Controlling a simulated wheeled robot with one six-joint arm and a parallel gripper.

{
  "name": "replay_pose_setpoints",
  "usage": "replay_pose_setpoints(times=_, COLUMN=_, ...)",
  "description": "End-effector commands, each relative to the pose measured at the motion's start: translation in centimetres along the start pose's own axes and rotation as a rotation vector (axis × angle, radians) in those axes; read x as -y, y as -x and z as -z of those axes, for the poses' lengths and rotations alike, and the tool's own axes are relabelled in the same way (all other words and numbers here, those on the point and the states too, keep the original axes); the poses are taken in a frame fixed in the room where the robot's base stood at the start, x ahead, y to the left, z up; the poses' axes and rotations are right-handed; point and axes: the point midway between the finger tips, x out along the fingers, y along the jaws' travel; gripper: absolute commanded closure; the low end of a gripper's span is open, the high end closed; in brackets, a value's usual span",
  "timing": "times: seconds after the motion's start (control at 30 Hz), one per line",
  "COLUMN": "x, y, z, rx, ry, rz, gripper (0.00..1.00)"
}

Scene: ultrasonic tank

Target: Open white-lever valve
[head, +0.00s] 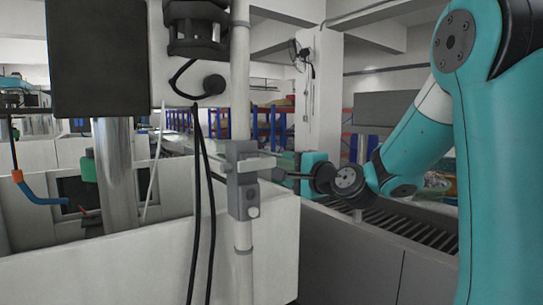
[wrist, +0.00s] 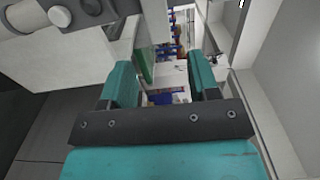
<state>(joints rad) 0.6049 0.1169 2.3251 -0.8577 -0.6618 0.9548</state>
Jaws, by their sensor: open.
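The grey valve body (head: 243,190) is mounted on a vertical white pipe (head: 240,90). Its white lever (head: 250,163) lies about level across the upper part of the body, pointing right.
A white tank wall (head: 150,260) stands below and behind the pipe. Black cables (head: 205,200) hang left of the valve. A dark box (head: 98,55) is at the upper left. A roller conveyor (head: 395,222) and blue shelving (head: 270,122) are farther back.

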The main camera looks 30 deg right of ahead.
Motion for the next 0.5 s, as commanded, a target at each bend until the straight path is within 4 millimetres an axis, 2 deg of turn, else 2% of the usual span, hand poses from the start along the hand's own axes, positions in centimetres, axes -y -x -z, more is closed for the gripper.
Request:
replay_pose_setpoints(times=0.03, x=0.4, y=-1.3, z=-0.1, rx=0.006, ry=-0.001, rz=-0.003, gripper=0.45)
replay_pose_setpoints(times=0.2, x=0.4, y=-4.9, z=-0.1, rx=0.003, ry=-0.001, rz=-0.002, gripper=0.45)
replay_pose_setpoints(times=0.3, x=0.3, y=-6.5, z=-0.1, rx=0.003, ry=0.001, rz=-0.002, gripper=0.45)
replay_pose_setpoints(times=0.5, x=0.1, y=-8.2, z=0.0, rx=0.000, ry=0.001, rz=-0.001, gripper=0.45)
